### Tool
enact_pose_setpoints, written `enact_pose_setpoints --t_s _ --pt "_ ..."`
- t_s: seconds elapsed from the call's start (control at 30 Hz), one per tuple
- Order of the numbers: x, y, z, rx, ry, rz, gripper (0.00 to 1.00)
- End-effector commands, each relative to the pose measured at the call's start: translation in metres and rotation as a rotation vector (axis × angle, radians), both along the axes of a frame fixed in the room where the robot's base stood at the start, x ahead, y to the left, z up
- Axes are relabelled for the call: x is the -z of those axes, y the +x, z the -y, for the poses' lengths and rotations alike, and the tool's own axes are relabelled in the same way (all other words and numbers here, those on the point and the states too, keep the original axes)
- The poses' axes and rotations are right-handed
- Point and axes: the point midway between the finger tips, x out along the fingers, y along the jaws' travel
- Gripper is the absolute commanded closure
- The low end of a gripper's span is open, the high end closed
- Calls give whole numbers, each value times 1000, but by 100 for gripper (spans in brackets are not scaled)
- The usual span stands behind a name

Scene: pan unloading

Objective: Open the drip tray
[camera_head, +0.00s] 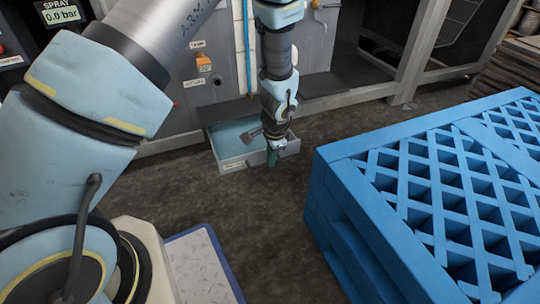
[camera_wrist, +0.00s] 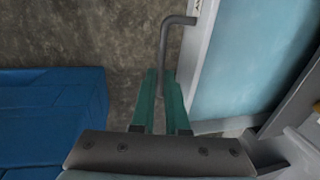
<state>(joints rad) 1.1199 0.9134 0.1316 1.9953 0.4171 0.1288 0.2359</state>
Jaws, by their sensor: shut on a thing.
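The drip tray (camera_head: 235,164) is a light grey, shallow drawer low at the base of the machine in the head view. It stands partly out, and its pale blue inside shows. In the wrist view its pale rim (camera_wrist: 204,50) runs along the right side. My gripper (camera_head: 272,160) is at the tray's front, pointing down. In the wrist view the green fingers of my gripper (camera_wrist: 161,78) are shut on the grey bar handle (camera_wrist: 164,40) of the tray. The part of the handle between the fingers is partly hidden.
A large blue lattice pallet stack (camera_head: 335,210) stands to the right, with a strip of dark floor (camera_head: 265,215) between it and the tray. It also shows at the left of the wrist view (camera_wrist: 50,115). The grey machine (camera_head: 225,75) rises behind the tray.

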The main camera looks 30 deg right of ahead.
Motion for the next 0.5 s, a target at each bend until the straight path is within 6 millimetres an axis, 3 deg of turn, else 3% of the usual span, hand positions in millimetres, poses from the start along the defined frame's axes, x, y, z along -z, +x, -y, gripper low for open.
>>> enact_pose_setpoints --t_s 0.17,0.2,0.43,0.5 --pt "0 0 0 0 0 0 100" --pt "0 0 0 0 0 0 83" --pt "0 0 0 0 0 0 58" --pt "0 0 0 0 0 0 58"
